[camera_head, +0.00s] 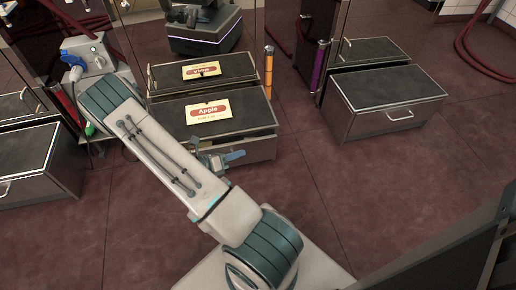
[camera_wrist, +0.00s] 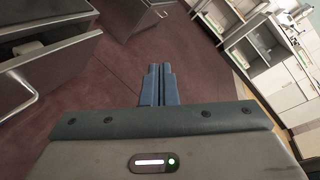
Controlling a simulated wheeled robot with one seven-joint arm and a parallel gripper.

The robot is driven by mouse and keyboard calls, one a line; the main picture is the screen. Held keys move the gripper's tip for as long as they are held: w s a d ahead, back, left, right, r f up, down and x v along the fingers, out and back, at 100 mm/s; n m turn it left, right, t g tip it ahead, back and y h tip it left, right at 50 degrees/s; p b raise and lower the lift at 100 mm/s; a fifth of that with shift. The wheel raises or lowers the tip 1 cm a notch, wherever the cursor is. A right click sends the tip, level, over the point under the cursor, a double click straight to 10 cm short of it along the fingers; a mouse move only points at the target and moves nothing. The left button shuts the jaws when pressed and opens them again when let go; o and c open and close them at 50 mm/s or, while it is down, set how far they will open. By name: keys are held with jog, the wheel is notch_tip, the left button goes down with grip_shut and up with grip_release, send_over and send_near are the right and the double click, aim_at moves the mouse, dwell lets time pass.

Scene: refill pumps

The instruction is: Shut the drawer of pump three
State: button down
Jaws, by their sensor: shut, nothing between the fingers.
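Three dark-topped metal drawers stand out from the glossy pump fronts: a left one (camera_head: 35,155), a middle one (camera_head: 248,98) with an "Apple" card (camera_head: 208,111) on it, and a right one (camera_head: 385,90). No number shows, so I cannot tell which is pump three's. My gripper (camera_head: 234,156) is shut and empty, in front of the middle drawer's front face; I cannot tell whether it touches. In the wrist view my gripper (camera_wrist: 158,84) points over bare floor. A drawer with a bar handle (camera_wrist: 48,75) is at its left, with a gap under its top.
An orange tube (camera_head: 269,72) and a purple tube (camera_head: 319,66) stand between the middle and right drawers. A grey box with a blue fitting (camera_head: 96,58) is at the upper left. A red hose (camera_head: 480,55) is at the far right. Floor (camera_head: 340,185) between the middle and right drawers is clear.

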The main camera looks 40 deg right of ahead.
jog(key=d+f+n+t+h, duration=0.2)
jog(key=d+f+n+t, duration=0.2)
jog(key=f+n+t, duration=0.75)
jog(key=w+d+f+n+g+b, duration=0.1)
jog(key=d+b, duration=0.1)
jog(key=d, duration=0.2)
jog(key=w+d+f+n+g+b, duration=0.1)
jog(key=w+d+b, duration=0.1)
jog(key=d, duration=0.1)
jog(key=w+d+f+n+g+b, duration=0.1)
jog(key=w+d+f+b, duration=0.1)
jog(key=d, duration=0.2)
jog(key=shift+d+f+n, duration=0.1)
jog(key=shift+d+n, duration=0.15)
jog(key=shift+d, duration=0.05)
jog(key=shift+w+d, duration=0.15)
jog(key=shift+w, duration=0.1)
